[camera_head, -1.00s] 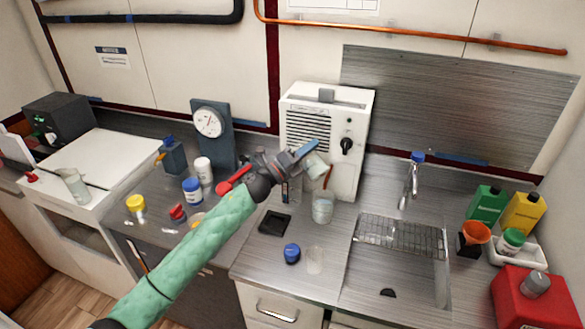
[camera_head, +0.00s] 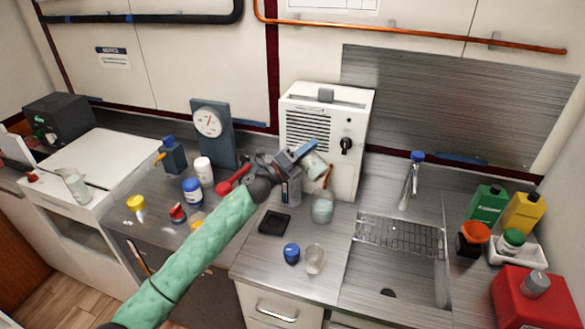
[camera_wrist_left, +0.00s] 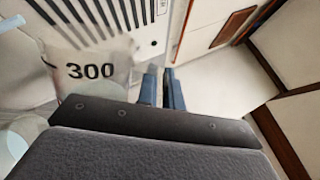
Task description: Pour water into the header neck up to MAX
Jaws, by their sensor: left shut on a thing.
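My left gripper (camera_head: 303,150) is in front of the white cooler unit (camera_head: 358,125). It is shut on a clear beaker (camera_head: 315,165), which looks tilted. In the left wrist view the beaker (camera_wrist_left: 92,72) shows the marking 300 beside my left gripper (camera_wrist_left: 162,88). Below the held beaker, a clear glass vessel (camera_head: 322,208) with pale contents stands on the counter by the unit's front. I cannot tell which part is the header neck, nor see a MAX mark. No water stream is distinguishable. My right gripper is out of view.
A blue-capped jar (camera_head: 291,253) and an empty-looking glass (camera_head: 314,259) stand near the counter front. A black tray (camera_head: 274,222) lies left of the vessel. The sink rack (camera_head: 400,235) and tap (camera_head: 411,180) are at right. Several bottles stand at left.

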